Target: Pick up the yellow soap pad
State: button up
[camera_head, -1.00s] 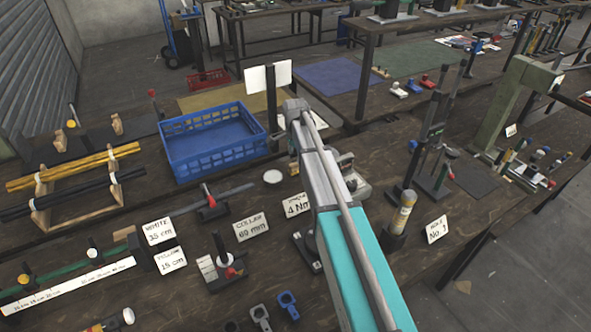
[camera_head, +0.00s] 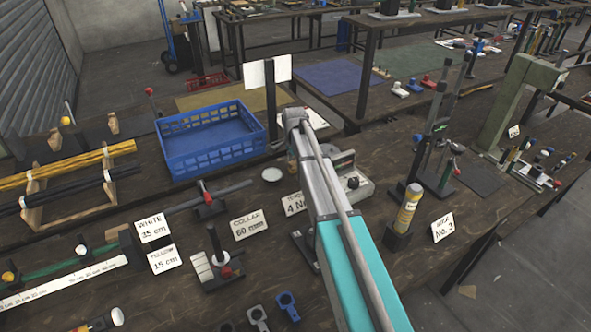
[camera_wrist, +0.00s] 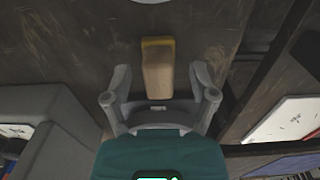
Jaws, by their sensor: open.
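The soap pad (camera_wrist: 158,72) shows in the wrist view as a tan block with a yellow layer along its far edge. It sits over the dark wooden bench between the two fingers of my gripper (camera_wrist: 160,80). The fingers are spread, with a gap on each side of the pad. The pad's near end reaches down toward the palm; I cannot tell whether it touches it.
A blue crate (camera_head: 264,148) stands behind the arm to the left. A white disc (camera_head: 272,174) lies beside the arm. A yellow cylinder (camera_head: 409,207) stands upright in a holder to the right.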

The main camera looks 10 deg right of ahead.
dwell(0.5)
grip_shut()
